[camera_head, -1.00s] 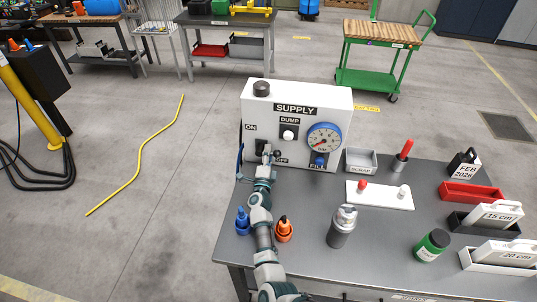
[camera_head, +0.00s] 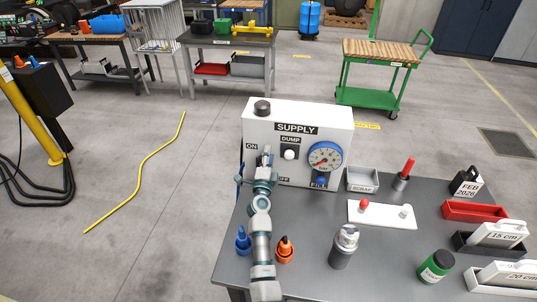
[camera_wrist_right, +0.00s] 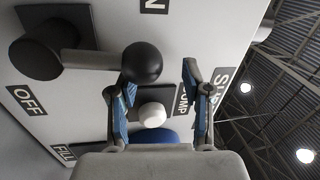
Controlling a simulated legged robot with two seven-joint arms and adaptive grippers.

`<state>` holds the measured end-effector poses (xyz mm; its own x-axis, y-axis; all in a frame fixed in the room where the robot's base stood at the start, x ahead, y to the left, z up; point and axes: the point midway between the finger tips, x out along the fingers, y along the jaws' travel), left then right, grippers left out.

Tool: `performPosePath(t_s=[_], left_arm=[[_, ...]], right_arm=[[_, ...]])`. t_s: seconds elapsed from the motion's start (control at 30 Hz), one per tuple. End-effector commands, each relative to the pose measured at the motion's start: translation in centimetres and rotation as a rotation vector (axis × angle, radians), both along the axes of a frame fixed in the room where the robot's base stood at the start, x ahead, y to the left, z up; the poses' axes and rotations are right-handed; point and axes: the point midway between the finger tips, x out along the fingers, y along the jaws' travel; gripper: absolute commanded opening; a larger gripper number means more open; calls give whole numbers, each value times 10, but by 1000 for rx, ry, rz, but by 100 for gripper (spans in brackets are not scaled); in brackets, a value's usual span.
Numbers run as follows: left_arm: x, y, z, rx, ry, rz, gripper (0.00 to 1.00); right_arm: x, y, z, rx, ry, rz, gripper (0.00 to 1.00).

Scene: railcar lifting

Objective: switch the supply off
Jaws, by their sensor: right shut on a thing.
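The white supply box (camera_head: 298,113) stands at the back left of the grey table. Its black lever sits between the ON label (camera_head: 251,147) and the OFF label (camera_wrist_right: 27,100). In the right wrist view the lever's round black knob (camera_wrist_right: 143,62) is at the fingers, against the left one, and its arm runs left to a dark pivot (camera_wrist_right: 42,50). My right gripper (camera_head: 267,156) is at the lever in front of the panel, shut on the knob; it also shows in the right wrist view (camera_wrist_right: 158,78). The gripper hides most of the lever in the head view. My left gripper is out of view.
The panel has a white DUMP knob (camera_head: 290,154), a gauge (camera_head: 325,157) and a blue FILL knob (camera_head: 320,181) right of the gripper. Blue (camera_head: 243,240) and orange (camera_head: 285,249) connectors and a grey bottle (camera_head: 344,247) stand near my arm. A grey scrap bin (camera_head: 362,181) is beside the box.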

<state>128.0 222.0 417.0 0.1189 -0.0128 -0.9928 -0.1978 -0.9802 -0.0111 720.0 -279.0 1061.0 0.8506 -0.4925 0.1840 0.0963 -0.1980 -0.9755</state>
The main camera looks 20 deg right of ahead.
Motion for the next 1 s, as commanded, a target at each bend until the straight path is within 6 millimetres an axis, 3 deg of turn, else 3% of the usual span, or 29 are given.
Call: performPosePath(t_s=[0.1, 0.43, 0.6, 0.63, 0.77, 0.83, 0.9, 1.0], left_arm=[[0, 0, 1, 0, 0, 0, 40], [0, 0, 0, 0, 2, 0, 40], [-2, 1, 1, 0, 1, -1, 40], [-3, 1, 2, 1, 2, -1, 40], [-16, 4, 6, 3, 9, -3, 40], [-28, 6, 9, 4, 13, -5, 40], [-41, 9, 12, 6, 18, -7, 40], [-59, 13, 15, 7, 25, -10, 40]], right_arm=[[0, 0, 12, -2, -9, 1, 39], [1, 0, 10, -2, -2, 1, 39], [0, -1, 24, -101, 2, 5, 0], [-1, 0, 33, -161, 4, 10, 0], [-7, 20, 90, -683, 43, 35, 0], [-14, 51, 112, -1146, 106, 53, 0], [-23, 84, 106, -1627, 194, 64, 0], [-39, 111, 68, -2246, 336, 72, 0]])
